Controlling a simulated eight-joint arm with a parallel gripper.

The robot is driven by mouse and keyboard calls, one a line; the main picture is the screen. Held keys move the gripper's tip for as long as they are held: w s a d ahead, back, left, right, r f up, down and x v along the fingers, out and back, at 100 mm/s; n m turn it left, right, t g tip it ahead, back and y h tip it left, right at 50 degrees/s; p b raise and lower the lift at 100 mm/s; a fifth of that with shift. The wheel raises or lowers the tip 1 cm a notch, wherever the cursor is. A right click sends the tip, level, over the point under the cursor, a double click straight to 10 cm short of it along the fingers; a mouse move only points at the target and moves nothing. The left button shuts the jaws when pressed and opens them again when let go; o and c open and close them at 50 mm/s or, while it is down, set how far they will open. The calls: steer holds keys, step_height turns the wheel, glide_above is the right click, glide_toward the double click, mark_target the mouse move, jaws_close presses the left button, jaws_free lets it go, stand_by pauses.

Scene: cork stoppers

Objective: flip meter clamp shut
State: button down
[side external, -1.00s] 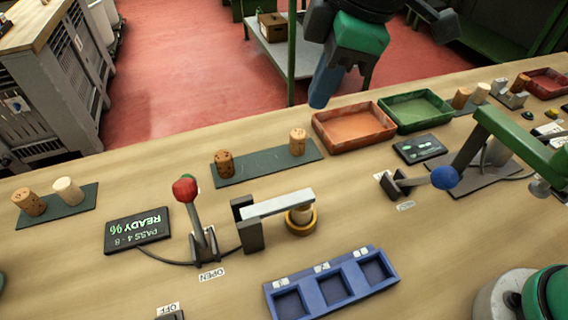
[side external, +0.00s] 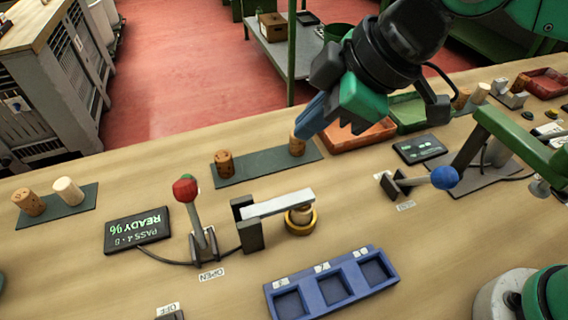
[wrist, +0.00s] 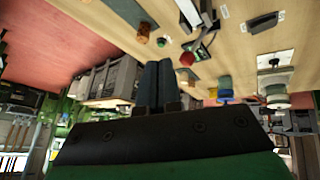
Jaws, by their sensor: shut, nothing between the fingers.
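The meter clamp lever with a red ball (side external: 185,189) stands nearly upright on its small bracket, beside a label reading OPEN (side external: 211,275). The grey clamp bar (side external: 278,203) extends right from a dark post, over a cork in a yellow ring (side external: 300,226).
A dark mat (side external: 262,167) holds two corks behind the clamp. A blue three-slot tray (side external: 333,284) lies in front. Orange (side external: 350,139) and green (side external: 408,108) trays are partly hidden by my arm.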

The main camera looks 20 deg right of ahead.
steer(key=s+a+f+n+y, duration=0.2)
steer(key=s+a+n, duration=0.3)
steer(key=a+n, duration=0.2)
glide_toward(189, 209)
step_height(189, 209, down, 4)
steer(key=s+a, duration=0.1)
steer(key=a, duration=0.1)
steer(key=shift+w+a+g, duration=0.2)
steer(key=shift+w, duration=0.65)
steer(key=shift+w+a+g, duration=0.2)
steer(key=shift+w, duration=0.65)
